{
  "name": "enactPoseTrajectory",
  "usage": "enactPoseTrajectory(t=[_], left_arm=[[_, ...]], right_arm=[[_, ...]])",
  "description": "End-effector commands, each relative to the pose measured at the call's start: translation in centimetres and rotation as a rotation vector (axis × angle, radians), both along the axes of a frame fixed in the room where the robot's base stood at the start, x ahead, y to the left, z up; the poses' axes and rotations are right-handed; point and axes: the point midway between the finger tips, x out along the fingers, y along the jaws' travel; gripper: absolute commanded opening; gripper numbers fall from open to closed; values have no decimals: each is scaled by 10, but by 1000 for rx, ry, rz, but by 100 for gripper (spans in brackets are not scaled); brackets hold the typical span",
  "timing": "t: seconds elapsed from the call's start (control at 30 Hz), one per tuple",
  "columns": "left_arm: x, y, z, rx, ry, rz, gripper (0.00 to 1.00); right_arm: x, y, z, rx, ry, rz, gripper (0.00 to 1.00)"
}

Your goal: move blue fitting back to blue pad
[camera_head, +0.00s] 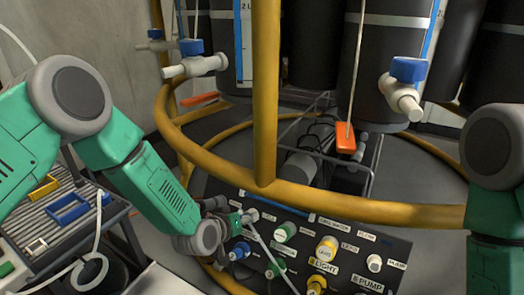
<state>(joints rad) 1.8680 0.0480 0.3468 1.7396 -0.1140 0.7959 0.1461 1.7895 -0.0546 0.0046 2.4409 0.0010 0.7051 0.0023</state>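A blue fitting (240,250) sits on the dark labelled panel (345,232) at lower centre. My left gripper (236,219) is at the panel's upper left, just above the blue fitting. Its fingers are small and dark, close to a pale hose end (250,215); I cannot tell whether they grip it. A blue rectangular frame (67,209), which looks like the blue pad, lies on the grey ribbed tray (60,232) at left. My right arm shows at the right edge, but its gripper is out of view.
A thick yellow tubular rail (264,110) rises and curves in front of dark tanks (385,60). Blue-handled valves (405,85) project near it. A yellow frame (44,187) shares the tray.

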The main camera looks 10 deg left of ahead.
Motion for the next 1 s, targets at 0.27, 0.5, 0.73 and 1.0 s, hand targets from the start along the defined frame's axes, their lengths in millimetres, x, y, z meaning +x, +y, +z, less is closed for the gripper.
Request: enactPoseTrajectory(t=[0.27, 0.5, 0.73, 1.0], left_arm=[[0, 0, 0, 0, 1, 0, 44], [0, 1, -1, 0, 0, 0, 44], [0, 1, -1, 0, 0, 0, 0], [-5, 3, 3, 0, 2, -1, 0]], right_arm=[[0, 0, 1, 0, 0, 0, 46], [0, 0, 2, 0, 0, 0, 46], [0, 0, 2, 0, 0, 0, 46], [0, 0, 8, 0, 0, 0, 46]])
